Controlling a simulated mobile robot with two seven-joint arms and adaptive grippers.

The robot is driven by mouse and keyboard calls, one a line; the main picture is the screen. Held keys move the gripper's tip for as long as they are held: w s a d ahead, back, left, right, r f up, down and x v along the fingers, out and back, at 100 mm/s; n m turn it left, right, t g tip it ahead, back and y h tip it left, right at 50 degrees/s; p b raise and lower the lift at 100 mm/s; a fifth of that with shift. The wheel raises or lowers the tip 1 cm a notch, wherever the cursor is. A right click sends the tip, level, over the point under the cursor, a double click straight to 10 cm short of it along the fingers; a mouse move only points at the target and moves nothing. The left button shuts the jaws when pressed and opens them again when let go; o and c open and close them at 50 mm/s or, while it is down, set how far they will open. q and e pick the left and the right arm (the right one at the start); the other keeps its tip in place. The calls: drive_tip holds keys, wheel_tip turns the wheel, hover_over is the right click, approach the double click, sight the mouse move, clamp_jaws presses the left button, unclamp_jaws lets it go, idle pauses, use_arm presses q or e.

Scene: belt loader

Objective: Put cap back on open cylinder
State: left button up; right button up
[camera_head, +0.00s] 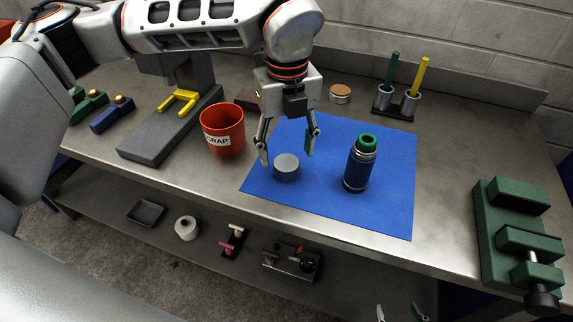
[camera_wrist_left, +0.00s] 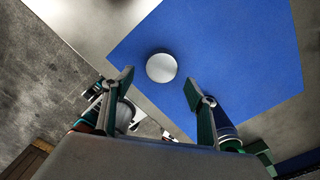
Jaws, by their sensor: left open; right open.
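The open cylinder (camera_head: 360,165) stands upright on the blue mat (camera_head: 390,215). It is dark blue with a grey collar and a green ring at its top. The grey round cap (camera_head: 287,167) lies on the mat to the left of the cylinder. In the left wrist view the cap (camera_wrist_left: 161,67) shows between and beyond the fingertips. My left gripper (camera_head: 287,158) is open and empty above the cap, its fingers pointing down on either side of it. My right gripper (camera_head: 402,314) shows only as fingertips at the bottom edge, open and empty.
A red scrap bin (camera_head: 223,131) stands left of the mat. A green vise (camera_head: 518,235) sits at the right. Green and yellow rods stand in a holder (camera_head: 409,105) at the back. A grey stand with a yellow fork (camera_head: 180,102) is at the left.

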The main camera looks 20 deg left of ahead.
sight(287, 164)
use_arm(q)
drive_tip(key=shift+w+f, duration=0.1)
drive_tip(key=shift+f, duration=2.5)
drive_tip(key=c, duration=1.2)
